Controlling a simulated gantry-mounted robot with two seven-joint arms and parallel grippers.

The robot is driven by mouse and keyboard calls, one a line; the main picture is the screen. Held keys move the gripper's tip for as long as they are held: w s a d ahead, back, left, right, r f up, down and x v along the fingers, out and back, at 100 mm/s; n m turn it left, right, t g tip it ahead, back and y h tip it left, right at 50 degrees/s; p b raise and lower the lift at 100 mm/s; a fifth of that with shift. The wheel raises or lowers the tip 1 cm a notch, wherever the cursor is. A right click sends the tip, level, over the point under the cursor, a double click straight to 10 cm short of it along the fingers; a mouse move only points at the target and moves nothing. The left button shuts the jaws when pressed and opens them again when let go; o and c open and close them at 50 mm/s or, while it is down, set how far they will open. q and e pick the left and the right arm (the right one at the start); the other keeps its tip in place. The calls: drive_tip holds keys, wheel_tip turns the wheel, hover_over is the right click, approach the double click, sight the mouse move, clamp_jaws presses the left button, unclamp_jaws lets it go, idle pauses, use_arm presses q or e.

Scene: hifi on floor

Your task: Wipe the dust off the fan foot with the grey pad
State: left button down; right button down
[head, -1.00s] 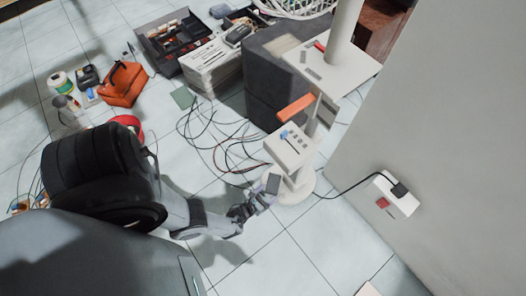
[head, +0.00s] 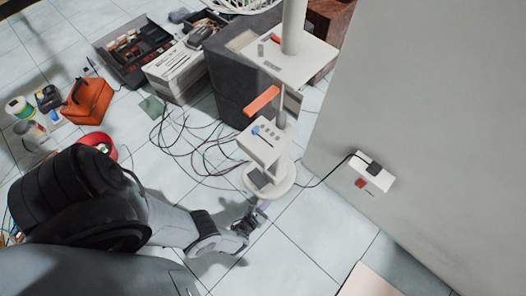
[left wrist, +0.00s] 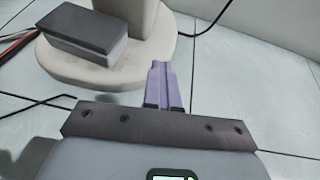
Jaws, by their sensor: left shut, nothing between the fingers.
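The fan foot (head: 284,184) is a round off-white disc on the tiled floor, under the fan's post and control box. The grey pad (head: 260,178) is a dark-topped block with a lighter side, lying on the foot beside the post. In the left wrist view the pad (left wrist: 84,38) and the foot's edge (left wrist: 105,78) show close up. My left gripper (head: 262,208) is shut and empty at the foot's near edge, apart from the pad. Its pale purple fingers (left wrist: 160,82) are together in the left wrist view. I cannot make out dust on the foot. My right gripper is not in view.
Loose cables (head: 185,135) lie left of the foot. A white power strip (head: 372,172) is on the right, its black cord running to the fan. A dark grey box (head: 232,75) stands behind. The tiles in front are clear.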

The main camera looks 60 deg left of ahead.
sight(253, 183)
use_arm(q)
drive_tip(key=shift+s+a+f, duration=0.15)
drive_tip(key=shift+s+a, duration=0.15)
drive_tip(key=shift+a, duration=0.3)
drive_tip(key=shift+a+f, duration=0.1)
drive_tip(key=shift+a, duration=0.4)
drive_tip(key=shift+s+a, duration=0.1)
drive_tip(key=shift+a, duration=0.25)
drive_tip(key=shift+s+a, duration=0.2)
drive_tip(key=shift+a, duration=0.5)
drive_tip(key=shift+s+a+f, duration=0.15)
drive_tip(key=shift+a, duration=0.7)
drive_tip(key=shift+s+a, duration=0.25)
drive_tip(key=shift+a, duration=0.7)
drive_tip(key=shift+s+a+f, duration=0.15)
drive_tip(key=shift+a, duration=0.65)
drive_tip(key=shift+s+a, duration=0.15)
drive_tip(key=shift+a, duration=0.55)
drive_tip(key=shift+d, duration=0.1)
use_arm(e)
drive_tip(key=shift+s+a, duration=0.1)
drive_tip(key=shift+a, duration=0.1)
